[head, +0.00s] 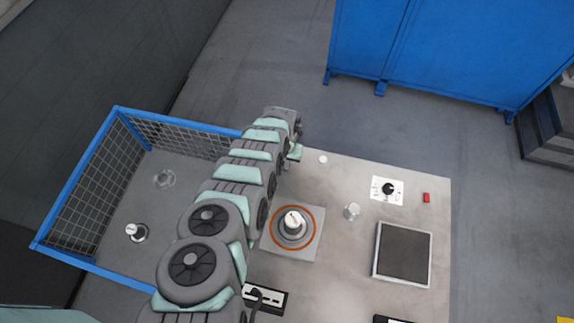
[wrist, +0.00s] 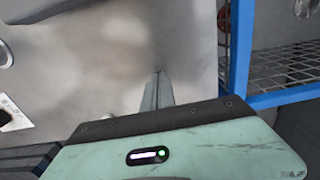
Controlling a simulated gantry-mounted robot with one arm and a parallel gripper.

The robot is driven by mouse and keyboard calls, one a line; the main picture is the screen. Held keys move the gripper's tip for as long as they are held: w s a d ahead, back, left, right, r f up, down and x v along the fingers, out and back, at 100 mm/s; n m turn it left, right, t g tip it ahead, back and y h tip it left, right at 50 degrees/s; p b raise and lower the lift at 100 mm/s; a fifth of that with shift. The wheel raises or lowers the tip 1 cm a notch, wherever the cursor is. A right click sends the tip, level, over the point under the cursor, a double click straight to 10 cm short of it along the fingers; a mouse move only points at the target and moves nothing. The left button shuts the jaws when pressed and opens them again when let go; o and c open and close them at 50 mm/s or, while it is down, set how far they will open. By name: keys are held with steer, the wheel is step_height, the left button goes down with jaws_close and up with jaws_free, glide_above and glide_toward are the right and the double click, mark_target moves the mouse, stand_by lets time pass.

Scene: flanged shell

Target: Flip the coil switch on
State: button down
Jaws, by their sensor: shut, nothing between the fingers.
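No thing in view bears a readable coil label, so I cannot tell for sure which one is the coil switch. A black rotary knob (head: 388,188) sits on a white marked plate at the right of the bench, beside a small red block (head: 426,197). A dark box with a white panel (head: 265,300) is at the front edge, partly behind my arm. My gripper (head: 296,153) is over the bench's back left part, far left of the knob. Its fingers (wrist: 157,92) are shut and empty in the wrist view.
A flanged shell (head: 292,226) on an orange-ringed plate stands mid-bench beside my arm. A clear glass (head: 352,211) and a dark framed panel (head: 403,253) are to its right. A blue-framed mesh basket (head: 75,200) is at left.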

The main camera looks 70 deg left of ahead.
steer(key=shift+f+b, duration=0.35)
steer(key=shift+f, duration=0.1)
steer(key=shift+r, duration=0.15)
step_height(320, 180, up, 7)
steer(key=p, duration=0.7)
stand_by(0.5)
